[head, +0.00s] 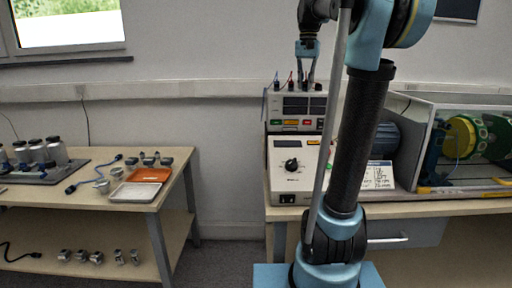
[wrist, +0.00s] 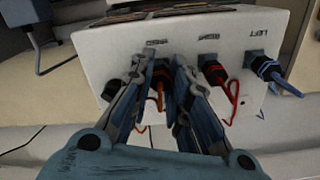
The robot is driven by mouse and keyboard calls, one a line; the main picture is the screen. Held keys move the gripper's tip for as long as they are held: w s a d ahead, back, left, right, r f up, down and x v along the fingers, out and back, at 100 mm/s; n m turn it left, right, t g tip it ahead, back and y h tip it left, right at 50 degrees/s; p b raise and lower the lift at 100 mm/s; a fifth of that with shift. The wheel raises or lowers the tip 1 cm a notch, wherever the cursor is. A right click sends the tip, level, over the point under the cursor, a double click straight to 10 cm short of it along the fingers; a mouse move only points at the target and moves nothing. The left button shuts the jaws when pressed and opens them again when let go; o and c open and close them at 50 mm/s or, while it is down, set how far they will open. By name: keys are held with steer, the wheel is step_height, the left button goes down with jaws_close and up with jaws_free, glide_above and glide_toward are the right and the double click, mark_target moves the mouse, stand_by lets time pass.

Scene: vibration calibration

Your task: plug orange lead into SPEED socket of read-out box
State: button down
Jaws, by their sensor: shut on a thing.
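The read-out box (head: 298,100) stands on top of a cream control unit on the right bench. My gripper (head: 307,78) points down at the top of the box. In the wrist view my gripper (wrist: 161,68) is shut on the orange lead (wrist: 160,92), with its dark plug between the fingertips. The plug is at the box's socket face, under a label partly blurred that appears to read SPEED. The fingers hide the socket, so I cannot tell whether the plug is seated. A red lead (wrist: 222,80) and a blue lead (wrist: 278,78) sit at the neighbouring sockets.
Another dark plug (wrist: 110,90) is just left of my fingers. The cream control unit (head: 298,165) with a dial is below the box. A motor rig (head: 465,140) stands to the right. The left bench (head: 130,200) holds metal weights, an orange tray (head: 149,175) and small parts.

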steer(key=shift+m, duration=1)
steer(key=c, duration=1.5)
jaws_free()
steer(key=shift+o, duration=0.2)
steer(key=shift+r, duration=0.15)
steer(key=shift+r, duration=2.35)
